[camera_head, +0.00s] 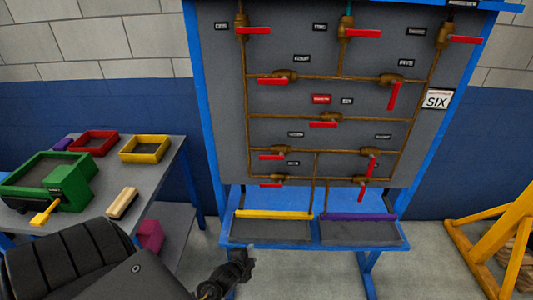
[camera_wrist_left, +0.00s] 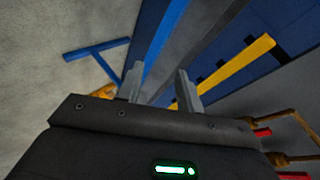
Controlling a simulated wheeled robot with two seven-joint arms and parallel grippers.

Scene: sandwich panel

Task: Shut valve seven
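A grey panel (camera_head: 290,52) in a blue frame carries brown pipes with several red-handled valves. Most handles lie across the picture, such as the top left handle (camera_head: 257,30) and the middle handle (camera_head: 322,125). Three point downward: the right handle (camera_head: 394,95), the lower right handle (camera_head: 369,165) and the one below it (camera_head: 362,192). The small labels are too small to read, so I cannot tell which valve is seven. My left gripper (camera_head: 250,254) is low in front of the panel, apart from the valves. Its fingers (camera_wrist_left: 162,88) are open and empty. My right gripper is not in view.
A blue shelf (camera_head: 236,236) with yellow and purple strips juts out below. A table with trays (camera_head: 168,178) stands left. A yellow frame (camera_head: 487,241) stands right.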

